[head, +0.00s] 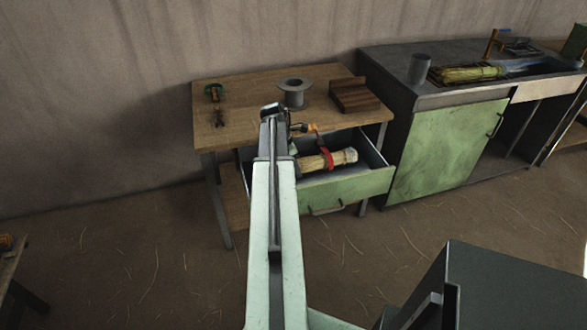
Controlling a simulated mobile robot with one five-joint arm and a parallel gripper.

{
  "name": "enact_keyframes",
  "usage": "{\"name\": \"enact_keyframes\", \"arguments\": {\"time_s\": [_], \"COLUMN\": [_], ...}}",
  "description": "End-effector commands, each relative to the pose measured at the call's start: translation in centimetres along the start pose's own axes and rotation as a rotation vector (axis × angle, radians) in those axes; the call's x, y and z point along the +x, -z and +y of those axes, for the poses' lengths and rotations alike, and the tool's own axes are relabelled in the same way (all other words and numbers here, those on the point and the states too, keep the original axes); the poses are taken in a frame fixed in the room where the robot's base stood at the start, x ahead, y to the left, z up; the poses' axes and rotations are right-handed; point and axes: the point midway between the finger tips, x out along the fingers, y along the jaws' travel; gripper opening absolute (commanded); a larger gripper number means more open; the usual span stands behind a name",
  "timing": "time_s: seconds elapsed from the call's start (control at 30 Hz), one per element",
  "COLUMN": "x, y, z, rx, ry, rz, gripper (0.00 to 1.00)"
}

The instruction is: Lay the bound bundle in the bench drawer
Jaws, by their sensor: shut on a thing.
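The bound bundle (343,157) is a pale straw roll with a red band, lying roughly level within the outline of the open bench drawer (350,186). Its left end is hidden behind my arm. The drawer is green-fronted with a grey inside and is pulled out under the wooden bench (235,130). My gripper (318,146) is over the drawer, at the bundle near its red band, and is shut on it. The fingertips are small and partly hidden. I cannot tell whether the bundle touches the drawer floor.
A green cabinet with a sink (445,145) stands to the right, with another straw bundle (468,74) and a grey cup (419,68). Straw litters the floor.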

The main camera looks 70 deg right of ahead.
Motion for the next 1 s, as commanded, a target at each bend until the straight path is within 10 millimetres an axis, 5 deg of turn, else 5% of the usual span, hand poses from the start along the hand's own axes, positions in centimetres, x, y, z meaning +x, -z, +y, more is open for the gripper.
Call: {"name": "enact_keyframes", "arguments": {"time_s": [0.6, 1.0], "x": [7.3, 7.9], "y": [2.2, 2.4], "z": [0.3, 0.3], "rx": [-0.001, -0.001], "ry": [0.000, 0.000], "rz": [0.000, 0.000], "gripper": [0.09, 0.09]}}
